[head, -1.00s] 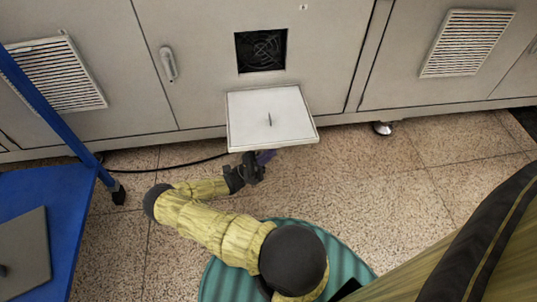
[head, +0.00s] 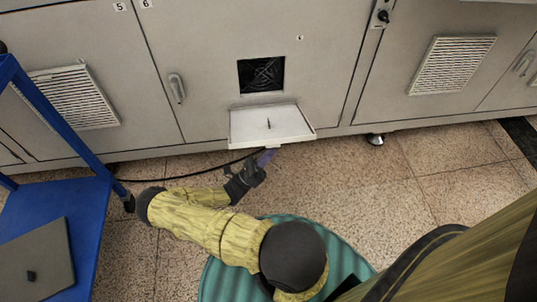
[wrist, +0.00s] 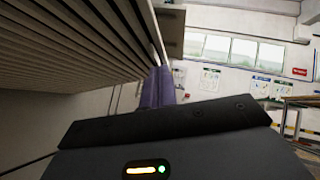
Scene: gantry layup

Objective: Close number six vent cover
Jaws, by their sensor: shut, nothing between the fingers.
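The vent cover (head: 270,124) is a pale square flap with a small dark knob. It stands open, tilted outward below a dark square opening (head: 262,74) with a fan behind it. A 6 label (head: 146,3) sits at the top of this cabinet door. My gripper (head: 266,156) has purple fingers and is beneath the cover's front edge; its tips are partly hidden. In the wrist view, the shut fingers (wrist: 155,88) reach up beside the cover's slatted outer face (wrist: 75,35). I cannot tell whether they touch it.
Closed slatted vents are on the left (head: 75,96) and right (head: 453,65) cabinets. A blue cart (head: 60,205) with a grey panel (head: 33,262) on it stands at left. A black cable (head: 180,175) lies along the cabinet base. The floor to the right is clear.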

